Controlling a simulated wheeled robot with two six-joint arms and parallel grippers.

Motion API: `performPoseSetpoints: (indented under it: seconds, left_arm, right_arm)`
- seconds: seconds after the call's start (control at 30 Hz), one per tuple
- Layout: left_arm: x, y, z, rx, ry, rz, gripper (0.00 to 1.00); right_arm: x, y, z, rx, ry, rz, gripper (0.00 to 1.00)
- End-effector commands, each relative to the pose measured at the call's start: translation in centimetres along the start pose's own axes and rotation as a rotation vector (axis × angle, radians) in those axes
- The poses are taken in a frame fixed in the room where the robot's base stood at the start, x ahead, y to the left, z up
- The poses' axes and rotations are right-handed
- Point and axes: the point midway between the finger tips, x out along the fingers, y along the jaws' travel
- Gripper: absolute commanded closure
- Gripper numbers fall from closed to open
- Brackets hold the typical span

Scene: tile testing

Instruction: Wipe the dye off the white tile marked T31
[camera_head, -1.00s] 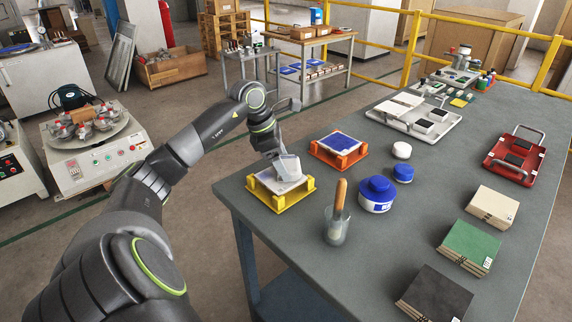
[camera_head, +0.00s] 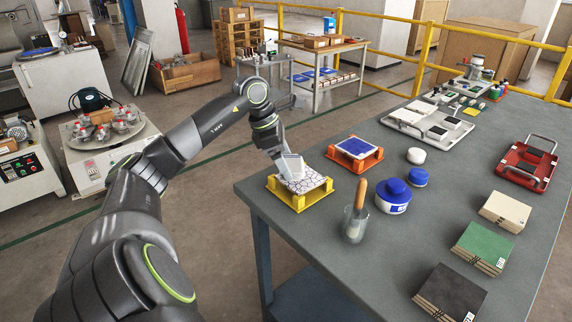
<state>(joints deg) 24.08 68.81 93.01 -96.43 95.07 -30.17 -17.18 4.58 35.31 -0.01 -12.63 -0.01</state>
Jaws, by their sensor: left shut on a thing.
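A white tile with thin dark crackle lines (camera_head: 314,181) lies in a yellow stand (camera_head: 299,204) at the table's near left corner. My left gripper (camera_head: 288,156) is above it, shut on a pale, whitish wiping pad (camera_head: 293,168). The pad is at the tile's far left part and hides some of it; I cannot tell whether it touches. A second tile (camera_head: 359,146), covered in blue, lies in an orange stand (camera_head: 354,162) just behind. No T31 mark is readable on either tile. My right gripper is not in view.
To the right of the yellow stand are a glass beaker with a wooden-handled tool (camera_head: 356,222), a blue-lidded jar (camera_head: 393,198) and small round lids or jars. Tile stacks (camera_head: 480,248) line the right side. A red tray (camera_head: 526,164) lies behind them.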

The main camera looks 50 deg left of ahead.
Motion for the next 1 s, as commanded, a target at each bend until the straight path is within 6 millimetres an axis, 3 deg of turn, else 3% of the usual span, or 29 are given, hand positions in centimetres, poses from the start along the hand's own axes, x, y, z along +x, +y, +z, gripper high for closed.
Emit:
performPoseSetpoints:
  seconds: [0.43,1.0]
  left_arm:
    - [-4.0,-0.1,1.0,-0.002,0.000,0.002,0.53]
    - [-4.2,-0.1,1.1,-0.003,0.000,0.002,0.53]
  right_arm:
    - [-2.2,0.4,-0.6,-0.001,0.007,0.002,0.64]
    - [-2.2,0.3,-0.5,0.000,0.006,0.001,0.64]
